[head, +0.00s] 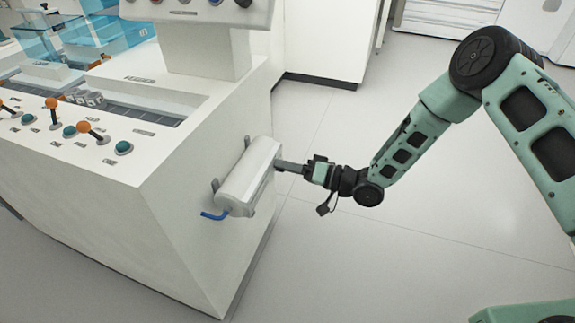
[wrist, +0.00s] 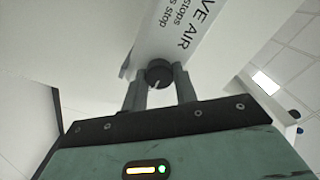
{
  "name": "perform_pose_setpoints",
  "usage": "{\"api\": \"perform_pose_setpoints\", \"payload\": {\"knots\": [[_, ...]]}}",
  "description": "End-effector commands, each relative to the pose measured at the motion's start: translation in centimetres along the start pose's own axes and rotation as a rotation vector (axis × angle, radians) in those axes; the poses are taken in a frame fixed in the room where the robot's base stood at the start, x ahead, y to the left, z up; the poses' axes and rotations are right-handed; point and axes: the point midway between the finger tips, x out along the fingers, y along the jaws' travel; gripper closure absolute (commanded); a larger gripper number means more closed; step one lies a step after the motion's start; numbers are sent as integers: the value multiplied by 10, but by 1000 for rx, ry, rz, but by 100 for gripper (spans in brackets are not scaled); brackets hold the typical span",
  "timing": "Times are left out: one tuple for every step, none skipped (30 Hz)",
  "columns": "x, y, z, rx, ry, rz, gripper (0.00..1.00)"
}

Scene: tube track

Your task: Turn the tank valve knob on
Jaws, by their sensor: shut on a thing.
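The tank (head: 246,176) is a white cylinder held on the side wall of the white machine, with a blue hose (head: 214,215) at its lower left end. In the wrist view the tank (wrist: 180,35) carries printed letters, partly readable as "AIR". The dark round valve knob (wrist: 159,73) sits at the tank's near end, with a light mark on its face. My gripper (wrist: 160,90) has one finger on each side of the knob and is shut on it. In the head view my gripper (head: 283,165) reaches the tank's right end, and the knob is hidden there.
The machine's top panel (head: 75,140) has orange levers and teal buttons. A blue clear cover (head: 100,40) stands behind it. White cabinets (head: 325,40) are at the back. The grey floor (head: 400,250) right of the machine is clear except for my arm above it.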

Motion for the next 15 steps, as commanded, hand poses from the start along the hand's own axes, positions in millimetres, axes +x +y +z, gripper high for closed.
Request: {"api": "perform_pose_setpoints", "payload": {"knots": [[-2,2,2,7,-5,4,94],[-2,2,2,8,-5,4,94],[-2,2,2,10,-5,4,94],[-2,2,2,10,-5,4,94],[-2,2,2,10,-5,4,94],[-2,2,3,10,-5,4,94],[-2,2,3,10,-5,4,94],[-2,2,3,10,-5,4,94],[-2,2,3,10,-5,4,94],[-2,2,3,10,-5,4,94],[-2,2,3,10,-5,4,94],[-2,2,3,10,-5,4,94],[-2,2,3,10,-5,4,63],[-2,2,3,10,-5,4,55],[-2,2,2,10,-4,4,50]]}}
